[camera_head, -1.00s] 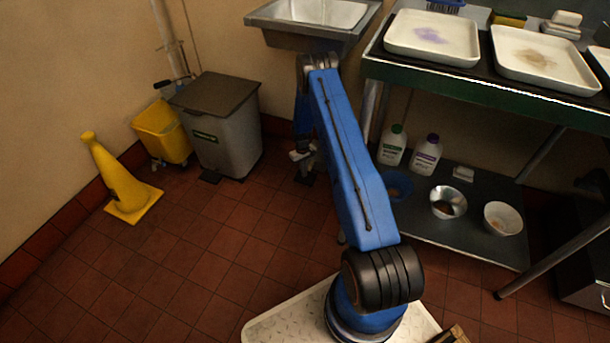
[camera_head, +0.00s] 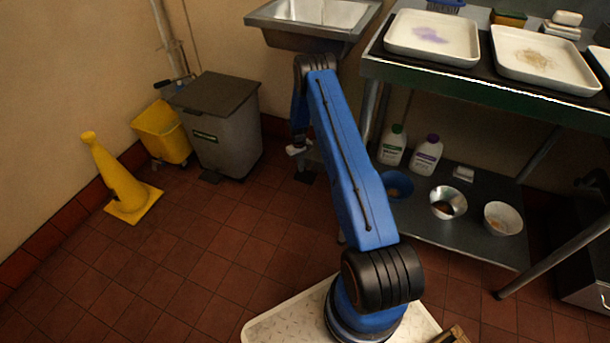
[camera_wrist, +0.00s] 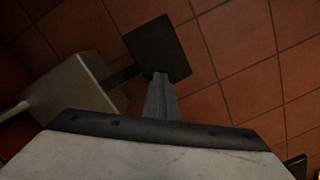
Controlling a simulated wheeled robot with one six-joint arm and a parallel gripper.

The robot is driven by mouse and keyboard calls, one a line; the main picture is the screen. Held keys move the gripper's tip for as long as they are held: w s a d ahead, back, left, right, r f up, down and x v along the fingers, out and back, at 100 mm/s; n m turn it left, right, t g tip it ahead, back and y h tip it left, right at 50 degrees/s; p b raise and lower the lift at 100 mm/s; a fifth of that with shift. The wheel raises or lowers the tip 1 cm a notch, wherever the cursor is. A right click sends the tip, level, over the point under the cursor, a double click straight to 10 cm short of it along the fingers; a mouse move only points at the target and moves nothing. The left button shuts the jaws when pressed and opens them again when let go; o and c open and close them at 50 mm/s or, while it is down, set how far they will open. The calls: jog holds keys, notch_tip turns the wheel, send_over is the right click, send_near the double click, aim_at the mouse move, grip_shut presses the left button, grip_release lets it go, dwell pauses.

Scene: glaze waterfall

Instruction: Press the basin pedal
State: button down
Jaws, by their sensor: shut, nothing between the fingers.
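The basin pedal is a dark, flat square plate (camera_wrist: 158,48) in the wrist view, joined by a short dark bar to a pale box (camera_wrist: 75,95) at its left. In the head view the pedal (camera_head: 305,178) is a small dark patch on the floor below the basin (camera_head: 312,22). My gripper (camera_wrist: 160,76) is shut and empty. Its fingertips overlap the near edge of the pedal in the wrist view; I cannot tell whether they touch it. In the head view my arm partly hides the area around the gripper.
A grey bin (camera_head: 225,135) with its own small floor pedal (camera_head: 210,177) stands left of my arm. A yellow bucket (camera_head: 163,132) and a yellow cone (camera_head: 120,185) are farther left. A shelf table (camera_head: 480,92) with bottles and bowls stands right. The left-front floor is clear.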

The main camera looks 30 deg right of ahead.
notch_tip(320, 180, up, 17)
jog(key=w, duration=0.1)
jog(key=shift+w+f, duration=0.15)
jog(key=shift+w, duration=0.2)
jog(key=shift+a, duration=0.1)
dwell(1.2)
